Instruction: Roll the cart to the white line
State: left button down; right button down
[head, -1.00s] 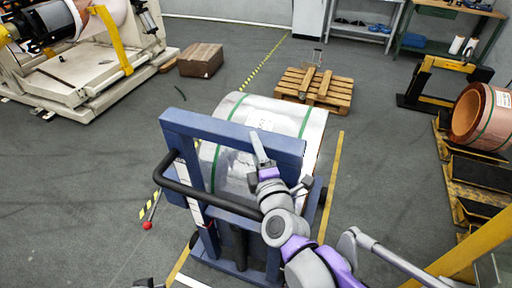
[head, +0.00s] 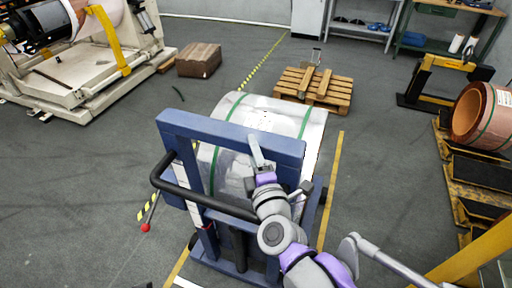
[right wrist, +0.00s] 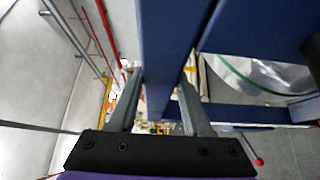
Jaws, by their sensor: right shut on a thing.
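The blue cart (head: 215,127) stands in the middle of the head view, with a black push handle (head: 205,199) on its near side. It bears a large silver-wrapped coil (head: 262,113) with green straps. My right gripper (head: 262,158) is at the cart's upper crossbar. In the right wrist view its fingers (right wrist: 158,108) lie either side of a blue frame bar (right wrist: 167,40) and are shut on it. A short white line (head: 186,283) shows on the floor at the bottom edge, just left of the cart's base; the rest is cut off. My left gripper is not in view.
A yellow floor line (head: 333,185) runs along the cart's right side. A wooden pallet (head: 325,88) and a brown box (head: 199,60) stand beyond. Copper coils (head: 483,115) on a rack are at right, a machine (head: 75,85) at left. Open grey floor lies left of the cart.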

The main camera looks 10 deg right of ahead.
jog(key=shift+y, duration=0.3)
jog(key=shift+s+a+f, duration=0.1)
jog(key=shift+s+a, duration=0.55)
jog(key=shift+s, duration=0.25)
jog(key=shift+s+a, duration=0.6)
jog(key=shift+s, duration=0.25)
jog(key=s+a, duration=0.1)
jog(key=s, duration=0.1)
jog(key=s+a, duration=0.2)
jog(key=shift+s, duration=0.2)
jog(key=shift+s+a, duration=0.1)
jog(key=shift+s, duration=0.1)
jog(key=shift+s+a, duration=0.25)
jog(key=shift+s, duration=0.3)
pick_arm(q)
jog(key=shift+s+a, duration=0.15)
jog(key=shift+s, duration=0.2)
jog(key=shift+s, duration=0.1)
pick_arm(e)
jog(key=shift+w, duration=0.1)
